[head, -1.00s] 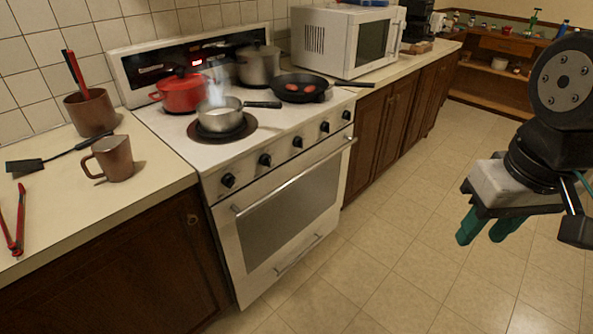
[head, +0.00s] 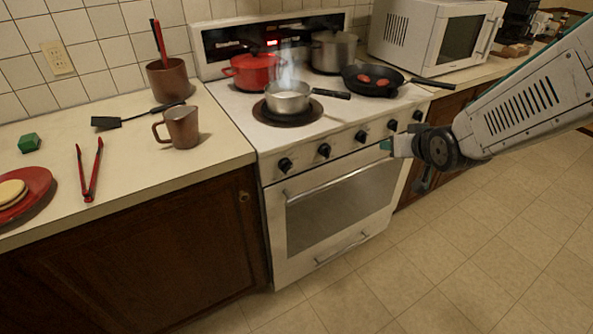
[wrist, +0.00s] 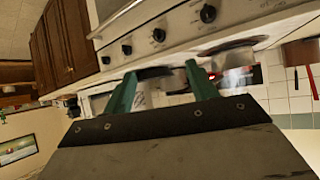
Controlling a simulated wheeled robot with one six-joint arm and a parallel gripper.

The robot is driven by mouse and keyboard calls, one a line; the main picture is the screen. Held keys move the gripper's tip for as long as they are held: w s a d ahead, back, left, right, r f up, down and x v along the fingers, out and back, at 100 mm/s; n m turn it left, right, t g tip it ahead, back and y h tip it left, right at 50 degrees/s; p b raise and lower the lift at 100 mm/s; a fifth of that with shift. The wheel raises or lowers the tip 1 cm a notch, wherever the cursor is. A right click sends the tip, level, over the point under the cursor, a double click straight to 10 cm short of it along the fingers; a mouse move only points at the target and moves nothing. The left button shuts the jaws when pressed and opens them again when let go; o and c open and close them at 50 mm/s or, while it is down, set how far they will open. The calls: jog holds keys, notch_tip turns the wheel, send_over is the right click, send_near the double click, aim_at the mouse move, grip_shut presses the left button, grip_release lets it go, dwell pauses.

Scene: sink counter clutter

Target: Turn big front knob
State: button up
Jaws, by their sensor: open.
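The white stove (head: 235,94) carries a row of black knobs on its front panel: a leftmost knob (head: 285,164), a second knob (head: 324,150), a middle knob (head: 361,137) and others to the right. I cannot tell which one is the big front knob. My gripper (head: 386,146) is in front of the panel's right half, its green fingertip showing below the right-hand knobs; the rest is hidden behind my arm. In the tilted wrist view my gripper (wrist: 161,74) has its green fingers apart with nothing between them. Knobs (wrist: 158,34) show beyond the fingers, apart from them.
A steaming pot (head: 288,97) stands on the front-left burner, with a red pot (head: 251,72), a steel pot (head: 333,52) and a skillet (head: 371,80) around it. The oven handle (head: 340,178) juts out below the knobs. Floor (head: 440,260) in front is clear.

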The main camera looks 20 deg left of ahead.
jog(key=a+f+n+y, duration=0.1)
jog(key=a+f+y, duration=0.1)
jog(key=a+f, duration=0.35)
jog(key=a+f+n+y, duration=0.1)
jog(key=a+f+y, duration=0.2)
jog(key=a, duration=0.5)
jog(key=n+y, duration=0.2)
jog(key=y, duration=0.3)
send_near(289, 169)
jog(key=a, duration=0.2)
jog(key=x, duration=0.5)
jog(key=w+x, duration=0.1)
jog(key=x, duration=0.1)
jog(key=shift+w+d, duration=0.1)
jog(key=c, duration=1)
